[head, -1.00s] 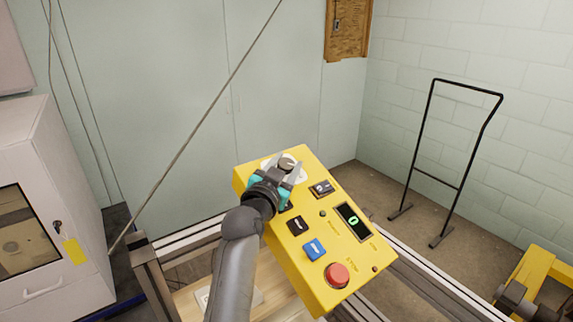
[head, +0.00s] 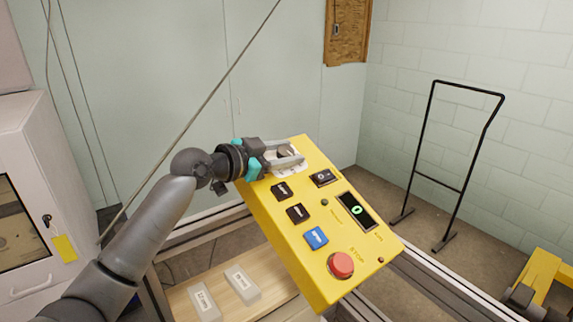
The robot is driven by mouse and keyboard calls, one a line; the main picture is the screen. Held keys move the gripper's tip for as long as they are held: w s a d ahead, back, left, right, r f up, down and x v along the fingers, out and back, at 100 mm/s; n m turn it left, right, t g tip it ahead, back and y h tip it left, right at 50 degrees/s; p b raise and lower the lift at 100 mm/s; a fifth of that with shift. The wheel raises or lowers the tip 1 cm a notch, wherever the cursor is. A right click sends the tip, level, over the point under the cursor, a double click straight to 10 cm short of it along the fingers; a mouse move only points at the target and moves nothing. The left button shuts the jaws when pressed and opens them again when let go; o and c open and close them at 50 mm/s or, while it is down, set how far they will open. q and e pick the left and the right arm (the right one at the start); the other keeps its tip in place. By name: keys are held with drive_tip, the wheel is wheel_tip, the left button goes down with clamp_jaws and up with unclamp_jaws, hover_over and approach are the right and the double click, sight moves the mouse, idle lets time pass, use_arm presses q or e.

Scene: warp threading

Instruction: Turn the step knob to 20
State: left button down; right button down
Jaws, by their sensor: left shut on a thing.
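The yellow control box (head: 330,265) stands tilted in the middle of the head view. The step knob (head: 284,154) is on a white dial plate at the box's upper left end, partly hidden by my gripper. My left gripper (head: 290,157) reaches in from the left and is shut on the knob, its fingers on either side of it. The green display (head: 355,210) shows a single digit that looks like 0. The knob's scale marks are too small and covered to read. My right gripper is not in view.
The box also bears dark buttons (head: 298,213), a blue button (head: 316,237) and a red stop button (head: 340,264). Two pale labelled blocks (head: 241,284) lie on a wooden surface below. A white cabinet (head: 40,190) stands left, a black metal frame (head: 437,170) right.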

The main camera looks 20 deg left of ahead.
use_arm(q)
drive_tip(key=shift+m+g+h+b, duration=0.9)
drive_tip(key=shift+m+g+b, duration=0.45)
drive_tip(key=shift+b, duration=0.25)
drive_tip(key=shift+c, duration=1.8)
unclamp_jaws()
drive_tip(key=b+v, duration=0.4)
drive_tip(key=v, duration=1.1)
drive_tip(key=shift+a, duration=0.15)
